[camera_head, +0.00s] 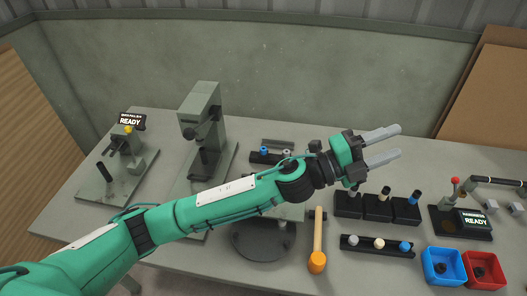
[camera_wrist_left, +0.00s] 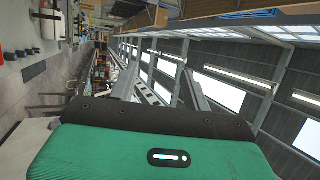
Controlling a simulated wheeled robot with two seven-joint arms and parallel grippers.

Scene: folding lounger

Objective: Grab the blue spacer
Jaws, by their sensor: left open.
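A small blue piece (camera_head: 405,246) stands at the right end of a black strip (camera_head: 376,247), with a cream and a grey piece beside it. A second small blue piece (camera_head: 263,150) sits at the left of a black holder behind my arm. I cannot tell which one is the blue spacer. My left gripper (camera_head: 398,141) is open and empty, raised above the back right of the table and pointing right, apart from both blue pieces. Its two fingers also show in the left wrist view (camera_wrist_left: 160,75), with nothing between them. My right gripper is not in view.
Black blocks with pegs (camera_head: 377,207) stand below the gripper. A mallet (camera_head: 318,245) lies left of the strip. A blue bin (camera_head: 442,280) and a red bin (camera_head: 494,270) are at the front right. Two presses (camera_head: 203,120) (camera_head: 125,150) stand at left.

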